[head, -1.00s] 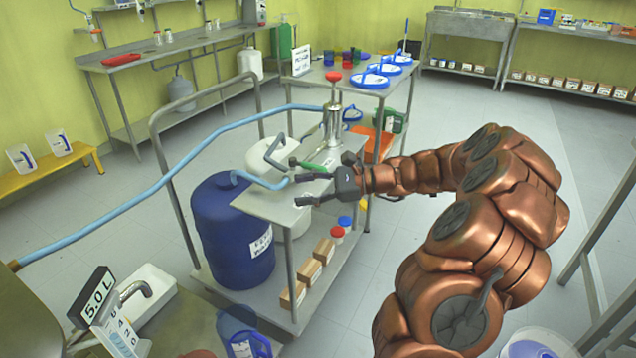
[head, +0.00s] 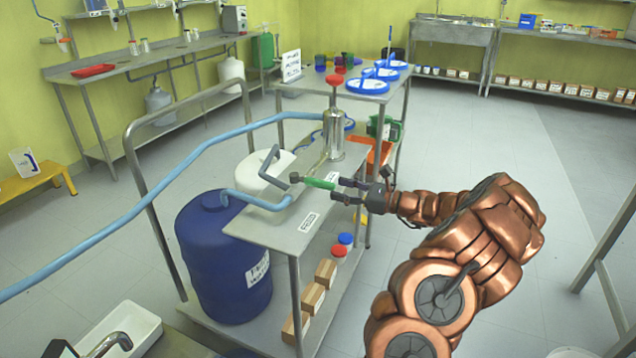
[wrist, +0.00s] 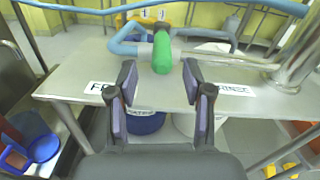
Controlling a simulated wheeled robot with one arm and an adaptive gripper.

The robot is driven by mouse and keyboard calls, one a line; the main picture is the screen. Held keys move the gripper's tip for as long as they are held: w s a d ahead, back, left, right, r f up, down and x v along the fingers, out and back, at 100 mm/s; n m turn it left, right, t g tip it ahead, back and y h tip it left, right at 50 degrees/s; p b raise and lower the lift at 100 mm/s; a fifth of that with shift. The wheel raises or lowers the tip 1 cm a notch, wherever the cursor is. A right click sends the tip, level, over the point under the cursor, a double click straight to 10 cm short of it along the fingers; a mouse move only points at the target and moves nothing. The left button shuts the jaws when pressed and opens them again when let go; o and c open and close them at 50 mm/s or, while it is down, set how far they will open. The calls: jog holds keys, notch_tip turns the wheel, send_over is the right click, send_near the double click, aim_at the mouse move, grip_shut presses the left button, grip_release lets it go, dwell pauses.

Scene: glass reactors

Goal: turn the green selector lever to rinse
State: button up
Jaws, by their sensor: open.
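The green selector lever (head: 320,183) sits on a valve with blue hoses above the metal cart top (head: 282,235). In the wrist view the lever (wrist: 162,54) points toward me, its end between my fingertips with a gap on each side. My gripper (head: 345,190) is open around the lever's end, also seen in the wrist view (wrist: 158,72). The lever lies between the FEED label (wrist: 102,88) on the left and the RINSE label (wrist: 234,89) on the right; a finger partly covers each label.
A steel vessel with a red knob (head: 333,130) stands behind the lever; its pipe (wrist: 228,58) reaches the valve from the right. A blue drum (head: 222,260) and a white drum (head: 263,172) stand by the cart. The cart top near the labels is clear.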

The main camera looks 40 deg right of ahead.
aim_at(309, 181)
jog(key=shift+x, duration=2.95)
jog(key=shift+d, duration=0.1)
grip_shut()
